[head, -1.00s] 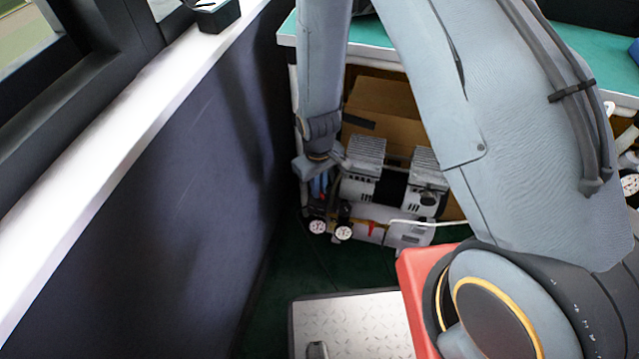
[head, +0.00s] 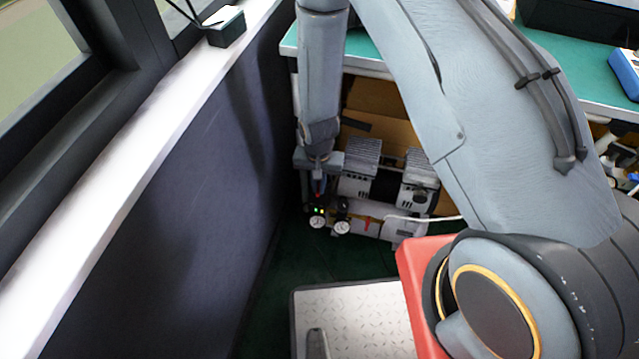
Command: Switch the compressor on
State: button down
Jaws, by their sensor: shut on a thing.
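The compressor (head: 418,197) stands on the floor under the bench, with two ribbed white-grey heads and a white tank below. Two round gauges, a left one (head: 317,221) and a right one (head: 341,227), sit at its left end. Small green lights (head: 318,210) glow just above the left gauge. My gripper (head: 318,183) points down at this left end, just above the lights, and is shut on a small red part that is mostly hidden by the fingers. Whether this part is the switch cannot be told.
A dark wall panel (head: 190,190) with a white sill (head: 110,150) runs close along the left. The teal bench top (head: 590,75) is above the compressor. A cardboard box (head: 380,130) stands behind it. A metal tread plate (head: 355,310) is in front, with green floor between.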

jog(key=shift+s+m, duration=0.15)
jog(key=shift+m, duration=0.35)
jog(key=c, duration=1.9)
grip_release()
jog(key=shift+o, duration=0.2)
jog(key=shift+r+p, duration=0.45)
jog(key=shift+r, duration=3.45)
